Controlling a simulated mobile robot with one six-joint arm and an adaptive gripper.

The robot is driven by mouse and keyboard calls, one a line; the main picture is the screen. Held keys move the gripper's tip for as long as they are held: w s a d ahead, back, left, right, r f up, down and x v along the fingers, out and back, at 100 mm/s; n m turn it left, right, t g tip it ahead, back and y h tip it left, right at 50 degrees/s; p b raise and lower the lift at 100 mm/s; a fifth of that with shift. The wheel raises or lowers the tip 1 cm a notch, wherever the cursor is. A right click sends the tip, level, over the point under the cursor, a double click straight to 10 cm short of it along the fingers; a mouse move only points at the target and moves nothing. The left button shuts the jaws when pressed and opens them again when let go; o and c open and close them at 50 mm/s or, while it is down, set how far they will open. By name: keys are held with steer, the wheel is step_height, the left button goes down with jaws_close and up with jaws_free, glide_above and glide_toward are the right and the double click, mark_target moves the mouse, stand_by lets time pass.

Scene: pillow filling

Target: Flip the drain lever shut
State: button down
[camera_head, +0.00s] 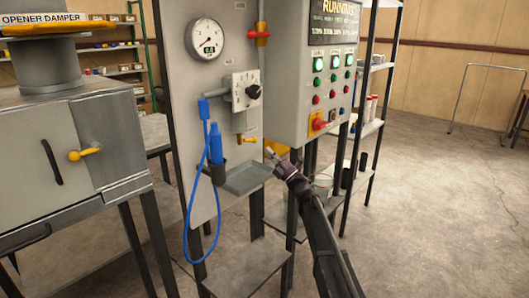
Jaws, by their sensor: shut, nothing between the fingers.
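A small drain cock with an orange lever (248,140) sticks out of the grey panel (187,75), above a grey drip tray (247,178). The lever appears to lie roughly sideways; it is too small to tell its exact setting. My gripper (270,152) is shut and empty. In the picture its tips are just right of the lever and slightly below it, above the tray's right end. A gap shows between tips and lever; I cannot tell the depth between them.
A dial box (242,92) is above the lever. A control box (318,75) with lit buttons is at upper right. Open floor (440,200) lies right.

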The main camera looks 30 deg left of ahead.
steer(key=b+v, duration=0.5)
steer(key=v, duration=0.5)
steer(key=shift+d, duration=0.25)
steer(key=shift+s, duration=0.15)
